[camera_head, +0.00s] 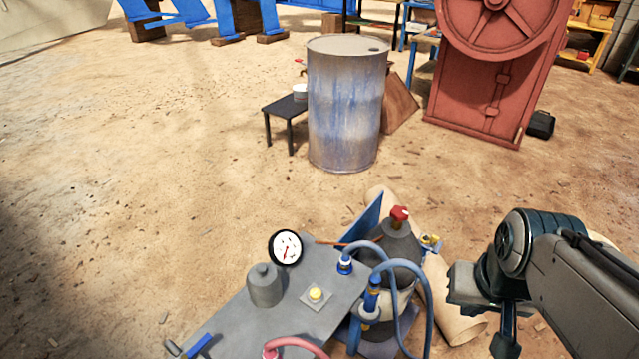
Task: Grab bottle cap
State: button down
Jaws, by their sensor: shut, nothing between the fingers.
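A red cap (399,214) sits on top of a grey, cone-shouldered bottle (401,245), which stands behind the right end of the grey bench. The bottle's lower part is partly hidden by blue hoses. My gripper (506,342) is at the lower right, below my dark arm, to the right of the bottle and well apart from the cap. It is shut and holds nothing; its tips are small and dark in this view.
The grey bench (237,315) carries a pressure gauge (285,248), a grey canister (265,286) and a yellow button (316,294). Blue hoses (421,290) loop beside the bottle. A metal drum (346,110) and red machine (490,85) stand behind. Sandy floor at left is clear.

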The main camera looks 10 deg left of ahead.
aim_at(264, 281)
jog(key=u, duration=4.95)
jog(key=k, duration=1.4)
jog(key=z, duration=1.65)
